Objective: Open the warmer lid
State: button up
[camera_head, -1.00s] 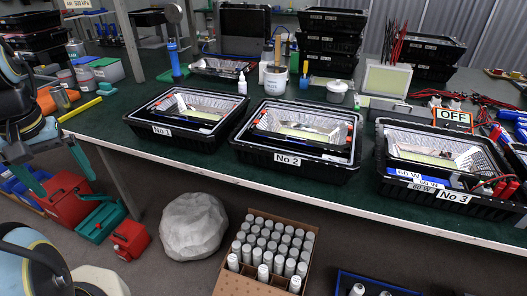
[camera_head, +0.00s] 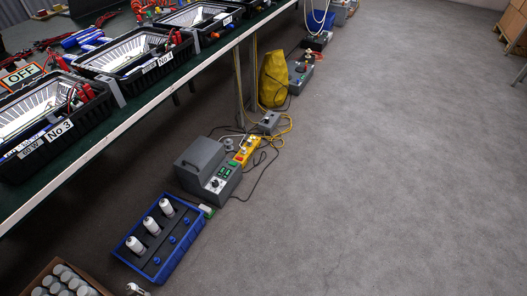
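A grey box-shaped unit (camera_head: 207,165), which looks like the warmer, stands on the floor beside the bench. Its dark grey cover (camera_head: 199,153) appears shut over the left part. A control panel with a dial and green lights (camera_head: 219,181) is on its right side. The inside is hidden. My gripper is not in view.
A blue tray (camera_head: 144,271) with three white bottles lies in front of the unit. A yellow power strip (camera_head: 247,151), cables and a yellow sack (camera_head: 274,79) are behind it. The bench (camera_head: 120,133) with black crates overhangs at left. Floor at right is clear.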

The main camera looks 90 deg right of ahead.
aim_at(199, 163)
jog(key=k+j+z, duration=0.1)
jog(key=z, duration=1.95)
jog(key=k+l+z, duration=0.25)
jog(key=l, duration=0.3)
jog(key=i+l, duration=0.15)
jog(key=i, duration=0.25)
jog(key=i+l, duration=0.1)
jog(key=i, duration=0.3)
jog(key=i+u, duration=0.15)
jog(key=u, duration=2.05)
